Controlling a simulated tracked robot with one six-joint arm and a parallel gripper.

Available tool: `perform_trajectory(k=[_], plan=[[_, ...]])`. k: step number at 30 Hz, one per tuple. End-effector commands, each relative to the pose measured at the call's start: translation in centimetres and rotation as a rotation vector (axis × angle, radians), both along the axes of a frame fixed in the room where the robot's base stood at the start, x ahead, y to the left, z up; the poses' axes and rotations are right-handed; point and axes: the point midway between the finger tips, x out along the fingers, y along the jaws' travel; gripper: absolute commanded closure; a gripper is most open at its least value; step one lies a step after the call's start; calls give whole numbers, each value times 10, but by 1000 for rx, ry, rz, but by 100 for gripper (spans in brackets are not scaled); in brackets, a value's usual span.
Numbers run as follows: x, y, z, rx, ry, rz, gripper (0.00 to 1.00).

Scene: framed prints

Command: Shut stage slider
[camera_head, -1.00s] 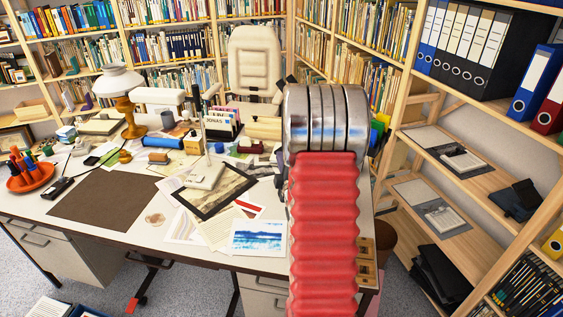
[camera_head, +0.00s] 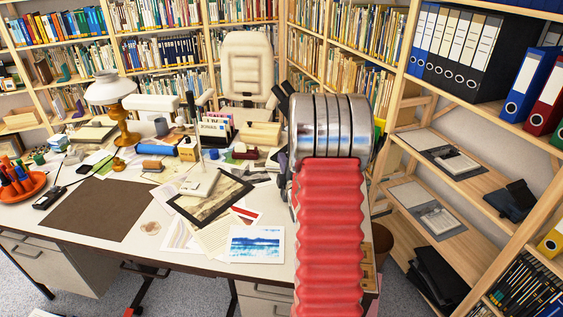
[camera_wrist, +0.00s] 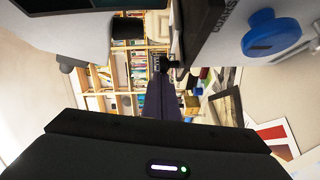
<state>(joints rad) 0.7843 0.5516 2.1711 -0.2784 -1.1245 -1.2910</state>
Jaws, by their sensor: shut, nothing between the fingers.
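I cannot pick out the stage slider for sure in either view. In the wrist view, a pale grey body with dark lettering and a round blue knob (camera_wrist: 271,34) fills the upper right, close to the camera. My gripper (camera_wrist: 171,68) shows there as a dark, narrow shape reaching up from the black wrist housing, shut and empty, left of the grey body. I cannot tell whether it touches anything. In the head view, my red and silver arm hides the gripper and the desk behind it. A black part (camera_head: 283,103) of something shows left of the silver joint.
The white desk (camera_head: 275,268) carries a dark mat (camera_head: 95,210), a framed print (camera_head: 212,199), loose pictures, a lamp (camera_head: 112,93) and an orange tray (camera_head: 22,187). A cream chair (camera_head: 247,62) stands behind. A shelf with binders (camera_head: 530,85) is at right.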

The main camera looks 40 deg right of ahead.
Motion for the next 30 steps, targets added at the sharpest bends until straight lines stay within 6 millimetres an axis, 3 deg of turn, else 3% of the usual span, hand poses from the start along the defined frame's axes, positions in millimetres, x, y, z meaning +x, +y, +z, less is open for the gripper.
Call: perform_trajectory(k=[9,24,30], plan=[[8,39,5,-1,1,8,100],[-58,76,8,-1,2,8,100],[-74,85,9,-1,1,9,100]])
